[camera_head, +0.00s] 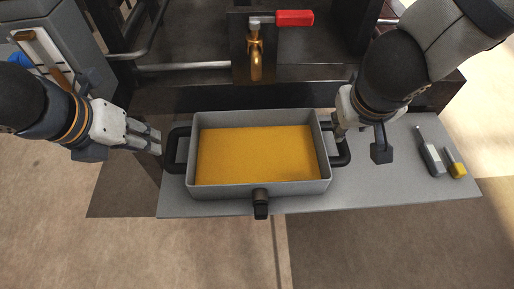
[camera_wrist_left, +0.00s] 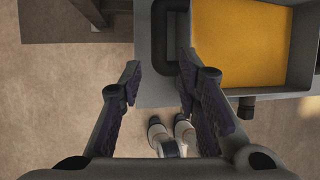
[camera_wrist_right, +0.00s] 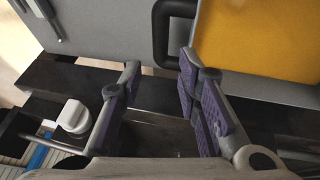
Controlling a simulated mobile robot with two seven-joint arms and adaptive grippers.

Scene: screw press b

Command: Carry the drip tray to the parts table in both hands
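The drip tray (camera_head: 256,191) is a grey rectangular pan of flat amber liquid, with a black handle at each end and a dark spout in front. It rests level on a grey shelf. My left gripper (camera_head: 157,143) is at the left handle (camera_head: 171,151). In the left wrist view its fingers (camera_wrist_left: 160,70) are apart, with the handle (camera_wrist_left: 158,38) beyond the tips. My right gripper (camera_head: 341,130) is at the right handle (camera_head: 343,157), which it partly hides. In the right wrist view its fingers (camera_wrist_right: 160,68) are apart, the handle (camera_wrist_right: 158,40) ahead of them. Neither grips.
A brass tap (camera_head: 255,58) with a red lever (camera_head: 294,18) hangs behind the tray. The grey shelf (camera_head: 400,185) is bare right of the tray, up to a small grey tool (camera_head: 432,160) and a yellow-ended item (camera_head: 456,165). Dark machine framework stands behind.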

